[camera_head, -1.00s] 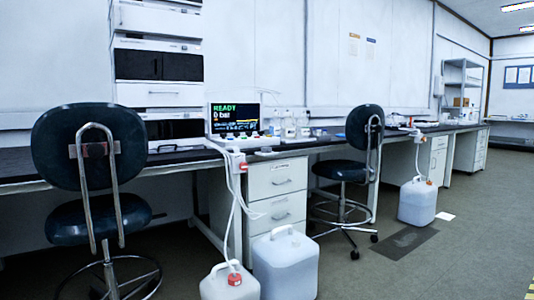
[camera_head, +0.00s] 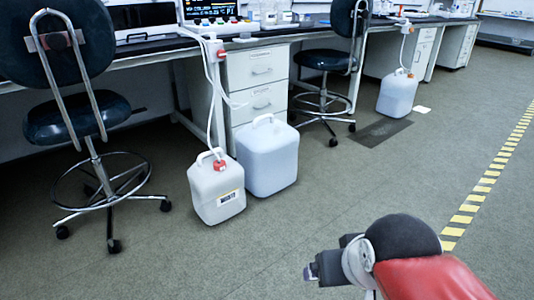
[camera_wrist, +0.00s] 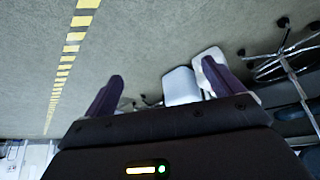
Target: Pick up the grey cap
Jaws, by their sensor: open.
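I cannot make out a grey cap in either view. My gripper (camera_head: 312,272) shows at the lower right of the head view, out over the open floor and apart from the bench and the canisters. In the wrist view my gripper (camera_wrist: 163,88) has its two dark purple fingers spread wide, with nothing between them but floor and distant canisters. A white canister with a red cap (camera_head: 220,166) and a white label stands on the floor. A larger whitish canister (camera_head: 268,160) stands right beside it; no separate cap can be told on it.
A dark chair (camera_head: 75,115) stands at left, another (camera_head: 327,62) by the drawers (camera_head: 257,85). The bench (camera_head: 150,45) carries instruments and small bottles. A third canister (camera_head: 397,95) stands farther back near a dark floor mat (camera_head: 382,131). Yellow-striped tape (camera_head: 480,188) crosses the clear floor at right.

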